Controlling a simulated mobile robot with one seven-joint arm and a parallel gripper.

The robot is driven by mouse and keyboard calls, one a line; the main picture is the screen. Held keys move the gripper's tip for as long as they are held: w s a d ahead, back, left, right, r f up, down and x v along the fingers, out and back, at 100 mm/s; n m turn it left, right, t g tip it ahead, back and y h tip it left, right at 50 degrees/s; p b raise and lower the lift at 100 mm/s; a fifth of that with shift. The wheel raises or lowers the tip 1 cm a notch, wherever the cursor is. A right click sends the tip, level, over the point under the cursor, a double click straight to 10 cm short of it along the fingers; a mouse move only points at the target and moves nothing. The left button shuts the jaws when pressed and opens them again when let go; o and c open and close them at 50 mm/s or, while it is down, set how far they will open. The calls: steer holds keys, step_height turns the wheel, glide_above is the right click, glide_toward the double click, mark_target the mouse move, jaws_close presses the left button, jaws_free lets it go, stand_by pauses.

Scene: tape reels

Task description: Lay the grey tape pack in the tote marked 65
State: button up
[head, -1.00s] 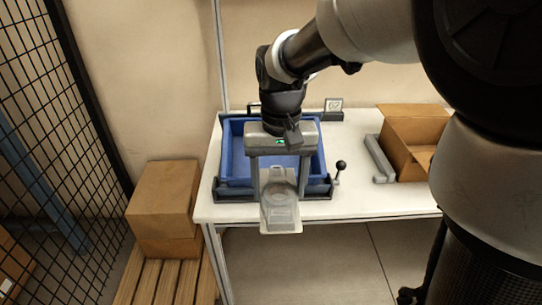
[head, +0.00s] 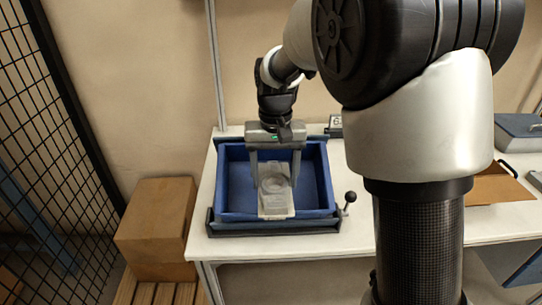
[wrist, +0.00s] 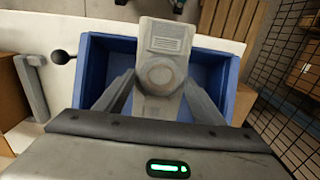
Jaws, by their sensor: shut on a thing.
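The grey tape pack (head: 276,205) is a flat light-grey piece with a round raised middle. My gripper (head: 275,182) is shut on it, one finger on each side. In the head view it hangs over the blue tote (head: 318,178), its near end overlapping the front wall. The wrist view shows the pack (wrist: 160,45) between my fingers, across the tote (wrist: 95,62). The visible tote floor looks empty. A number tag (head: 335,121) stands behind the tote's right corner, partly hidden by my arm; I cannot read its number surely.
The tote sits in a dark frame (head: 225,228) on a white table (head: 200,225). A black-knobbed lever (head: 349,198) stands at its right. Stacked cartons (head: 155,222) and a mesh fence are at left.

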mark_target(274, 168)
steer(key=shift+w+f, duration=0.3)
steer(key=shift+w, duration=0.35)
steer(key=shift+w+f, duration=0.3)
steer(key=shift+w, duration=0.3)
steer(key=shift+w+f, duration=1.05)
steer(key=shift+w, duration=0.25)
steer(key=shift+f, duration=0.1)
steer(key=shift+f, duration=0.5)
steer(key=o, duration=1.2)
steer(key=shift+c, duration=0.2)
